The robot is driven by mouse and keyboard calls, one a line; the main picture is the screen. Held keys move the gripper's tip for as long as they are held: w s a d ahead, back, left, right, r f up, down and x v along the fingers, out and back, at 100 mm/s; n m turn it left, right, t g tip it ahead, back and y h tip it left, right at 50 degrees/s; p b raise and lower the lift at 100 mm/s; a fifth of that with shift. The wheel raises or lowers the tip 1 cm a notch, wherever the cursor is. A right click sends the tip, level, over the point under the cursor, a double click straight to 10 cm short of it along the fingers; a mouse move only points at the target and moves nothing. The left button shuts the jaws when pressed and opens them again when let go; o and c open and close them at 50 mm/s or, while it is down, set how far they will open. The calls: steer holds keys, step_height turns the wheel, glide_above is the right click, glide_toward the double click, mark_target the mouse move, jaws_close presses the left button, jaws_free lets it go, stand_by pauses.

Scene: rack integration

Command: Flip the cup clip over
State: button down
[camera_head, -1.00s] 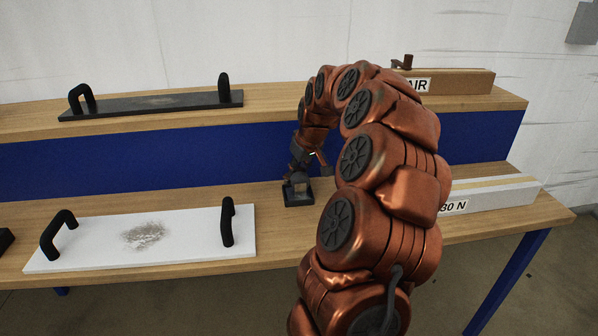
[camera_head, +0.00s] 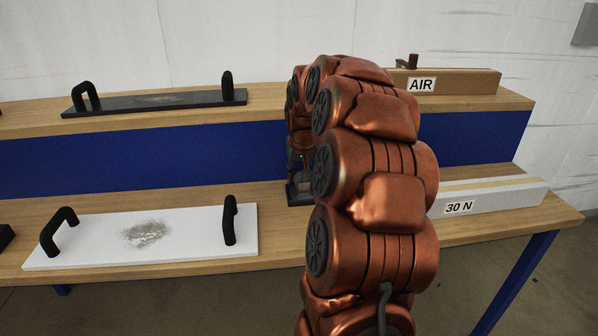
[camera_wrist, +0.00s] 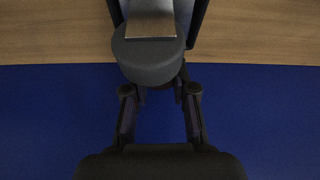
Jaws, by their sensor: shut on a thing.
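My gripper (camera_head: 299,162) is low over the lower shelf, mostly hidden behind my arm in the head view. It points down at a small black block (camera_head: 297,197) on the wood. In the wrist view, my gripper (camera_wrist: 157,22) is shut on a dark, round-ended piece (camera_wrist: 148,64) with a grey metal face (camera_wrist: 151,22) on top, which looks like the cup clip. Its far end is cut off by the frame edge. I cannot tell which side of the clip faces up, or whether it touches the block.
A white board (camera_head: 195,235) with two black handles lies left on the lower shelf (camera_head: 275,240). A "30 N" block (camera_head: 490,195) is to the right. The upper shelf holds a dark handled board (camera_head: 155,102) and an "AIR" block (camera_head: 455,82). A blue panel (camera_head: 140,160) stands behind.

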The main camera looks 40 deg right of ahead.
steer(key=shift+r, duration=0.1)
steer(key=c, duration=1.2)
jaws_free()
steer(key=v, duration=1.2)
steer(key=shift+s, duration=0.1)
